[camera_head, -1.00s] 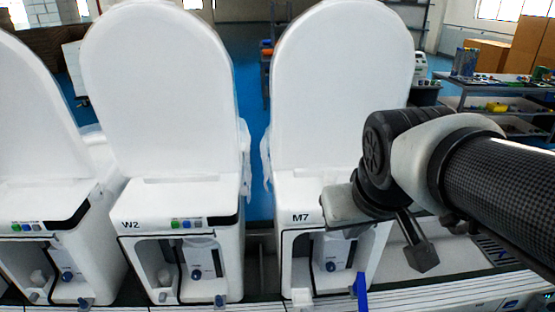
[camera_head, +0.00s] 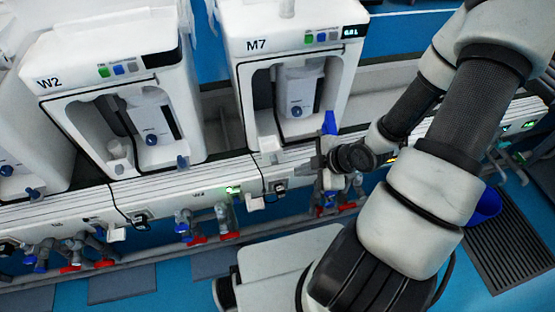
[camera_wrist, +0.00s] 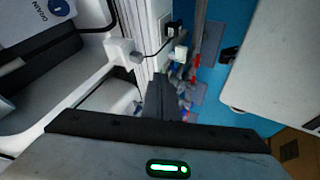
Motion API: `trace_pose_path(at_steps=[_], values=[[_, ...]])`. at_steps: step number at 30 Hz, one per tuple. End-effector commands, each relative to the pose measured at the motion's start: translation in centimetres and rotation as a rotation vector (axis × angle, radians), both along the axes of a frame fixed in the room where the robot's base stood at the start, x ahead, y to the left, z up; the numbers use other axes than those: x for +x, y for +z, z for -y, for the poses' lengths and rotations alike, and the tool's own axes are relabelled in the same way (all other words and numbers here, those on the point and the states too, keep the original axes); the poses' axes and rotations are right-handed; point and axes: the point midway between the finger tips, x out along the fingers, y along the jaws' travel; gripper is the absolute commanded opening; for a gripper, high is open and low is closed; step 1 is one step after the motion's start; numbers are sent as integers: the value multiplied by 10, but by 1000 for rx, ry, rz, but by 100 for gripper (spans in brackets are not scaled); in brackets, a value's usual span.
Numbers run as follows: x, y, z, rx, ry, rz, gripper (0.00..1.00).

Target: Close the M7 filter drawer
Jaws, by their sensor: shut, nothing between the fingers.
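The white M7 unit (camera_head: 254,62) stands right of centre in the head view, with a recess in its front. A white box with a blue knob (camera_head: 297,111) sits inside the recess. I cannot tell which part is the filter drawer or how far out it is. A blue upright tab (camera_head: 329,122) stands at the recess's lower right. My gripper (camera_head: 322,160) is just below that tab, in front of the bench edge, and looks apart from the box. In the wrist view its dark fingers (camera_wrist: 163,98) are together and empty, beside a white housing. Contact with the unit is unclear.
The similar W2 unit (camera_head: 100,65) stands to the left. The bench front (camera_head: 165,195) carries cables and small connectors. Valves with red handles (camera_head: 228,236) hang below it. A blue bucket (camera_head: 485,208) is at the right. The blue floor shows below the bench.

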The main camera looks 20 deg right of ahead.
Motion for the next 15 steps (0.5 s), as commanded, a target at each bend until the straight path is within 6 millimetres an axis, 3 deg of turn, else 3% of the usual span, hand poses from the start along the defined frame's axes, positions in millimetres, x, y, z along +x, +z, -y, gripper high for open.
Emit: trace_pose_path(at_steps=[5,15], values=[[6,-15,-9,11,14,12,0],[38,-73,-36,10,12,7,0]])
